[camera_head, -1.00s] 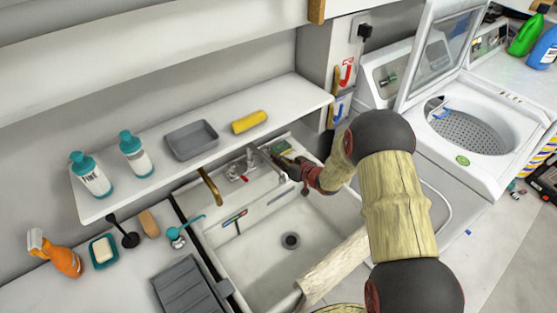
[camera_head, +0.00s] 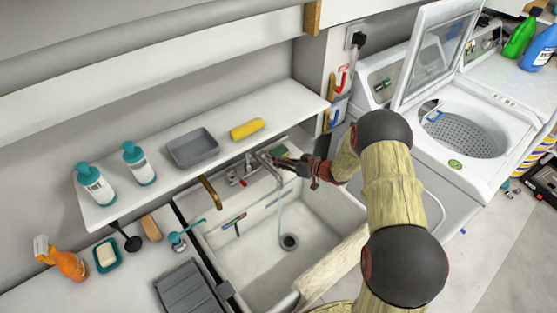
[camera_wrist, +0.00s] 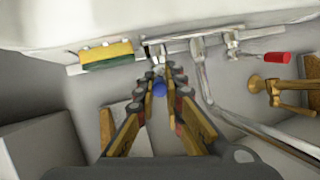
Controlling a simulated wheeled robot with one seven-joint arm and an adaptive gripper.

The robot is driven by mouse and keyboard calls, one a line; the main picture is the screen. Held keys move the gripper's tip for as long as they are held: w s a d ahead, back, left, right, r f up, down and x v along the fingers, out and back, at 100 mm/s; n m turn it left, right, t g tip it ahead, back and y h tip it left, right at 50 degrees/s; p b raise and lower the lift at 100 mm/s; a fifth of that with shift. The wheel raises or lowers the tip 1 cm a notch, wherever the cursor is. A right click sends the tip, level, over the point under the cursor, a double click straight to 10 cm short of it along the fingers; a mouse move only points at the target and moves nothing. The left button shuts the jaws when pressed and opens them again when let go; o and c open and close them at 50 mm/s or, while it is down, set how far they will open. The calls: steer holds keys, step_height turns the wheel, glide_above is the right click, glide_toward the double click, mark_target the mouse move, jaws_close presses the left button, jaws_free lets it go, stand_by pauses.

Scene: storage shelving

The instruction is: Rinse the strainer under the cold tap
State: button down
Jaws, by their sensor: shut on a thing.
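My gripper (camera_head: 282,162) is at the back right of the sink, by the silver tap. In the wrist view, its fingers (camera_wrist: 160,78) are closed around the blue cold tap handle (camera_wrist: 159,88). A thin stream of water (camera_head: 281,205) falls from the silver spout (camera_head: 268,166) towards the drain (camera_head: 289,242) in the white sink (camera_head: 255,262). The red tap handle (camera_wrist: 277,58) is to the right in the wrist view. A dark round thing with a handle (camera_head: 132,243) lies on the left counter; I cannot tell if it is the strainer.
A brass tap (camera_head: 210,193) stands left of the silver one. A yellow and green sponge (camera_wrist: 106,55) lies behind the gripper.

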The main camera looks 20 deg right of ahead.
steer(key=shift+w, duration=0.15)
steer(key=c, duration=1.9)
jaws_free()
steer(key=shift+d, duration=0.1)
steer(key=v, duration=1.2)
steer(key=shift+w+d, duration=0.1)
